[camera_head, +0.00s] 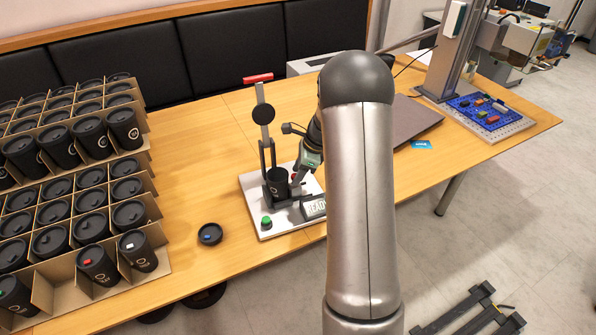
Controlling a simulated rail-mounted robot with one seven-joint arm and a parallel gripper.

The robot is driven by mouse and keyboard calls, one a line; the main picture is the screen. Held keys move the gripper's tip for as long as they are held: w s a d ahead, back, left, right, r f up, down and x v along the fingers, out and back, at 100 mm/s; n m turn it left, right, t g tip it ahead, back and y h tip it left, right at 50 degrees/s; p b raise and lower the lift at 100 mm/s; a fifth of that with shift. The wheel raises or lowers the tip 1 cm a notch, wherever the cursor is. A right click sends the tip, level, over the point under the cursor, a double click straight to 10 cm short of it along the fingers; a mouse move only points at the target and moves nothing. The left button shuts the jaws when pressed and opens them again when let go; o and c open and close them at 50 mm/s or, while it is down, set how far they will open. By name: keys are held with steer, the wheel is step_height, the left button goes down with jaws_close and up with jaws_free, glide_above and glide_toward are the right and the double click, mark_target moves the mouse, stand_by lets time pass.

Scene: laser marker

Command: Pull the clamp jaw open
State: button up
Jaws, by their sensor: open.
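A fixture on a white base plate (254,205) stands mid-table. A black cup (277,178) sits upright in it, in the clamp area. The clamp jaw is hard to make out beside the cup. My gripper (296,178) is open, pointing down close to the cup's right side. Its fingertips are small and partly hidden, so I cannot tell whether they touch the jaw.
A green button (266,222) and a small display (314,208) are on the plate. A black lid (210,234) lies left of it. Cardboard racks of lidded cups (85,138) fill the left. A laptop (415,122) and a blue tray (489,110) are right. My arm hides the table's middle right.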

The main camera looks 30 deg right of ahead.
steer(key=shift+f, duration=0.1)
jaws_close()
steer(key=shift+d, duration=0.9)
jaws_free()
steer(key=shift+d, duration=0.1)
steer(key=v, duration=1.7)
steer(key=shift+s+r+b, duration=0.15)
steer(key=shift+r+b, duration=0.1)
steer(key=shift+b, duration=0.05)
